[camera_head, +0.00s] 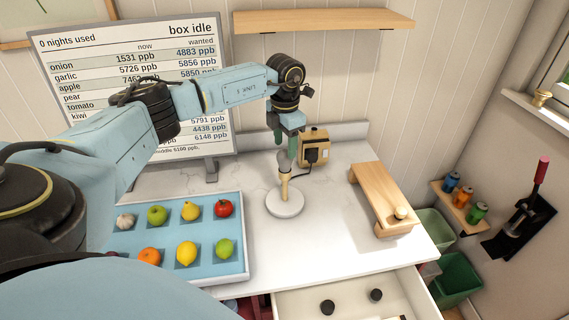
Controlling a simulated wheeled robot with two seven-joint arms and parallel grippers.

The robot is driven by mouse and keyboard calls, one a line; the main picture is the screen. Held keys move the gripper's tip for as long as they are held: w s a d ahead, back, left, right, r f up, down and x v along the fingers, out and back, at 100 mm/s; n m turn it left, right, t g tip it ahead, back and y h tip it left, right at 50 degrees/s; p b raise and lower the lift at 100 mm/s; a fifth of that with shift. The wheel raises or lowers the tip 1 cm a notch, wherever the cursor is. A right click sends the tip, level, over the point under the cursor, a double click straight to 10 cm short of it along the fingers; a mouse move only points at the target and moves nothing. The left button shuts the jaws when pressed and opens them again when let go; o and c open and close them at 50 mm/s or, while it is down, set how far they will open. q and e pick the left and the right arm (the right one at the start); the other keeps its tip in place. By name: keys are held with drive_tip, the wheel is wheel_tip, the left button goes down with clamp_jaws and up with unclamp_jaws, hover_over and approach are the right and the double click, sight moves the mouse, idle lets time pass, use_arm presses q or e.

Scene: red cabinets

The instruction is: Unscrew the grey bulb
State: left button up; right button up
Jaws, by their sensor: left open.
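The grey bulb (283,164) sits upright on a small lamp with a tan stem (284,186) and a round white base (284,206), standing on the white counter. My left gripper (286,146) points down directly above the bulb, with its jaws open. Its fingertips are close to the top of the bulb; I cannot tell whether they touch it. My right gripper is not in view.
A blue tray (122,244) of fruit and vegetables lies left of the lamp. A wooden stand (376,186) is on the right. A tan box with a black plug (312,155) is behind the lamp. An open drawer (360,302) juts out in front.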

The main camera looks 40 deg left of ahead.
sight(285, 150)
use_arm(q)
drive_tip(key=shift+m, duration=0.3)
drive_tip(key=shift+f+b, duration=0.9)
drive_tip(key=shift+f, duration=0.6)
drive_tip(key=shift+c, duration=0.3)
drive_tip(key=c, duration=0.7)
drive_tip(key=shift+r+n+p, duration=0.15)
drive_tip(key=shift+n+p, duration=0.45)
drive_tip(key=shift+n, duration=0.4)
drive_tip(key=shift+n+p, duration=0.55)
drive_tip(key=shift+n, duration=0.95)
